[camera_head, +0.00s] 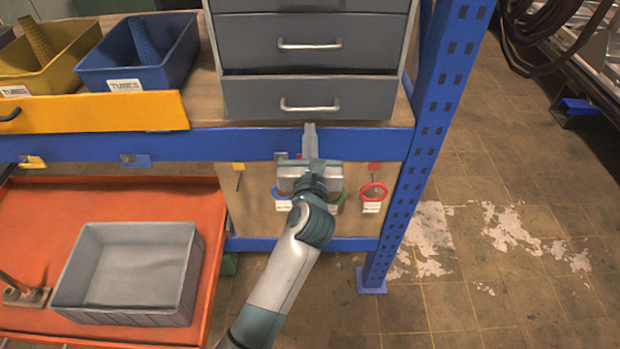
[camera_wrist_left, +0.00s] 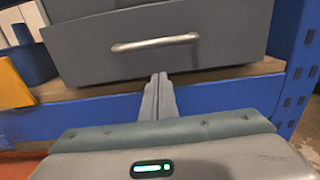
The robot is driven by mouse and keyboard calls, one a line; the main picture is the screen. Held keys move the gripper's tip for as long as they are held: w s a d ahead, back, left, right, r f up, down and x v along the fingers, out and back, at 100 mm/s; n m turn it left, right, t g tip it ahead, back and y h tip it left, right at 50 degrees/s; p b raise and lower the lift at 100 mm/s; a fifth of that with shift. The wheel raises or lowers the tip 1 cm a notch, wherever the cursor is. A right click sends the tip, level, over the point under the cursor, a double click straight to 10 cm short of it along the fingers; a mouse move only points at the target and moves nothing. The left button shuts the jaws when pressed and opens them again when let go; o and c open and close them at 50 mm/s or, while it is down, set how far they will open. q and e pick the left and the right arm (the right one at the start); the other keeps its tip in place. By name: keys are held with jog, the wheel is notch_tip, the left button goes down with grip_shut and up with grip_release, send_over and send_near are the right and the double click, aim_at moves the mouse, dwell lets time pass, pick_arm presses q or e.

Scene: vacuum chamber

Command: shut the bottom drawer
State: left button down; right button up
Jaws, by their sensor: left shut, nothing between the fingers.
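The grey drawer cabinet (camera_head: 215,45) stands on the wooden shelf. Its bottom drawer (camera_head: 253,102) has a silver bar handle (camera_head: 310,105) and sticks out a little past the drawer above it. The same drawer front fills the upper part of the left wrist view (camera_wrist_left: 95,62), with its handle (camera_wrist_left: 155,43) near the top. My left gripper (camera_head: 310,127) is shut and empty. Its fingertips (camera_wrist_left: 158,78) point at the drawer's lower edge, just below the handle. I cannot tell whether they touch it. My right gripper is not in view.
A blue tubes bin (camera_head: 125,75) and a yellow bin (camera_head: 50,70) stand left of the cabinet. A blue rack post (camera_head: 445,90) rises close on the right. A grey crate (camera_head: 190,262) sits on an orange surface (camera_head: 30,215) at lower left. Floor is open at right.

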pick_arm(q)
jog(key=s+b, duration=0.4)
jog(key=s, duration=1)
jog(key=shift+s, duration=0.4)
